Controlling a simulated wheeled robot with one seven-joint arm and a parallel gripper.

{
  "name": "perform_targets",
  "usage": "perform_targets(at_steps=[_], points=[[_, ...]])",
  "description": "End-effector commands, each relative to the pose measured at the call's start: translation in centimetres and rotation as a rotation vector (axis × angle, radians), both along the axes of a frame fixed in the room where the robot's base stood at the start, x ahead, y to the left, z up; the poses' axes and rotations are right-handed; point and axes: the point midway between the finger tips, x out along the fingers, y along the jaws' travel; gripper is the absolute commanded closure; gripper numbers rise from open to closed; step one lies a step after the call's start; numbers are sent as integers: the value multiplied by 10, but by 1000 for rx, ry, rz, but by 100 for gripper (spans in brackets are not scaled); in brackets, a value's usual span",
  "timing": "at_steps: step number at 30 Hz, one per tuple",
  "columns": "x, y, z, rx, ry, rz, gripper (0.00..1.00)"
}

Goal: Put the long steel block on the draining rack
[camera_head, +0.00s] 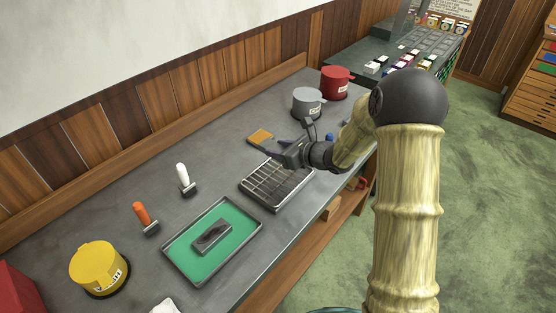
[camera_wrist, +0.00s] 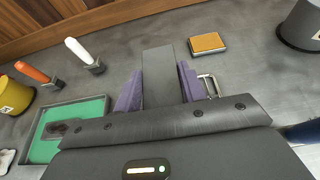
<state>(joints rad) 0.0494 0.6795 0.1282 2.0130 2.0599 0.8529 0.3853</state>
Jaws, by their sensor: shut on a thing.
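My gripper (camera_wrist: 158,88) is shut on a long grey steel block (camera_wrist: 160,72). In the wrist view the block lies between the two purple fingers and sticks out past their tips. In the head view my gripper (camera_head: 272,152) is over the worktop, just above the far side of the draining rack (camera_head: 262,199). The rack is a dark, shallow frame with a wire grid. I cannot make out the held block clearly in the head view. In the wrist view the rack is mostly hidden behind my gripper.
A green-lined tray (camera_head: 185,262) holding a dark block (camera_head: 212,235) is left of the rack. White-handled (camera_head: 184,177) and orange-handled (camera_head: 144,217) tools stand behind it. An orange-topped pad (camera_head: 260,137) is beyond my gripper. Yellow (camera_head: 98,264), grey (camera_head: 307,103) and red (camera_head: 336,83) pots stand along the worktop.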

Motion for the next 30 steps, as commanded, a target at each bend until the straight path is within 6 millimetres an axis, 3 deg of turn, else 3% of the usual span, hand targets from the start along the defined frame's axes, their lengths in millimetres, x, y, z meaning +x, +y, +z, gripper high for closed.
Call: perform_targets(at_steps=[8, 21, 30], points=[[0, 0, -38, 3, -1, 0, 100], [0, 4, -46, 3, -4, 7, 100], [0, 3, -79, 1, -1, 4, 100]])
